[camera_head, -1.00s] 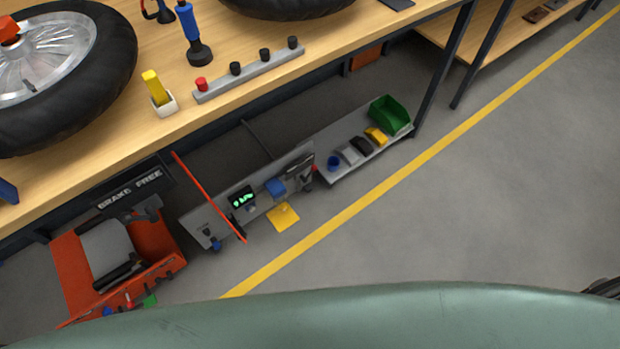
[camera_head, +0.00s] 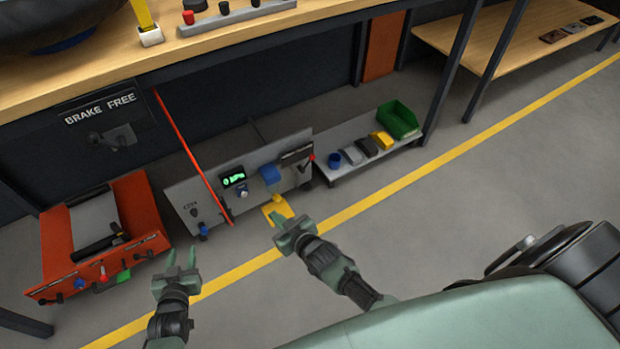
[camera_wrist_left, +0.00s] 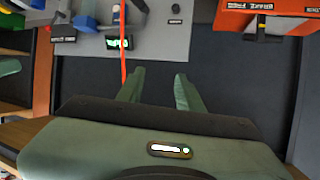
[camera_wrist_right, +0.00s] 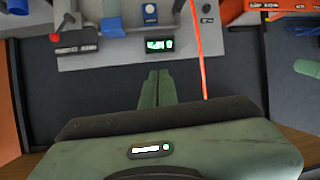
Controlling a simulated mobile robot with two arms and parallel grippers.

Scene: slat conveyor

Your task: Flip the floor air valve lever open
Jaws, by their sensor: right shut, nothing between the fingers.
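The grey panel (camera_head: 180,192) stands low near the floor. At its right end is a small lever with a red tip (camera_head: 311,157); a red tip also shows in the right wrist view (camera_wrist_right: 55,37). A blue-handled fitting (camera_head: 203,230) sits at its lower left. I cannot tell which part is the air valve lever; labels are too small to read. My left gripper (camera_head: 181,258) is open and empty, between the panel and the orange unit.
A red bar (camera_head: 190,150) slants across the panel's left part. A low shelf (camera_head: 345,172) with bins stands right. The workbench (camera_head: 230,38) overhangs behind. Floor right of the yellow line is open.

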